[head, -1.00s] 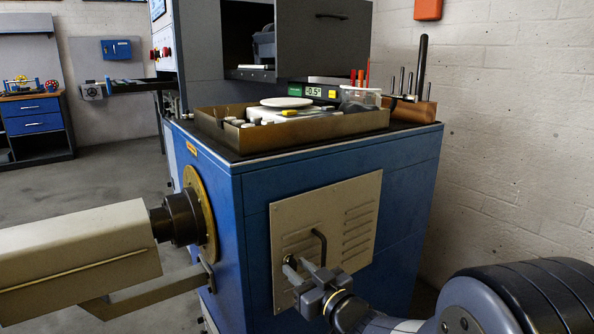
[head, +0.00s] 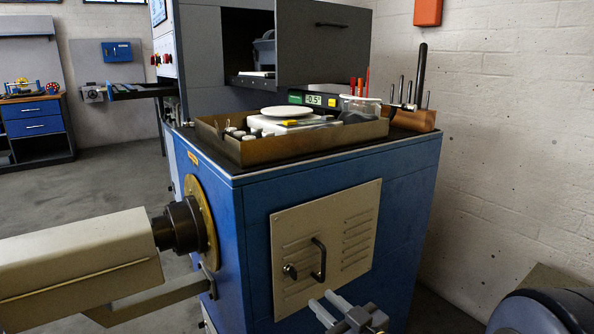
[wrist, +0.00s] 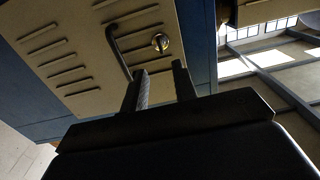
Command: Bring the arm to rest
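My gripper (head: 325,309) is at the bottom of the head view, below and in front of the beige vented panel on the blue cabinet. Its two fingers are apart with nothing between them. In the wrist view the fingers (wrist: 160,85) point toward the panel (wrist: 75,55), with a gap between them. The panel's black handle (head: 319,259) and round latch knob (head: 290,271) show clear of the gripper. The knob also shows in the wrist view (wrist: 160,42), beyond the fingertips.
The blue cabinet (head: 230,230) carries a brown tray (head: 240,151) with a white disc and small parts. A beige arm-like machine part (head: 80,260) juts in from the left. A white brick wall (head: 510,150) stands at the right. Grey floor is open at the far left.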

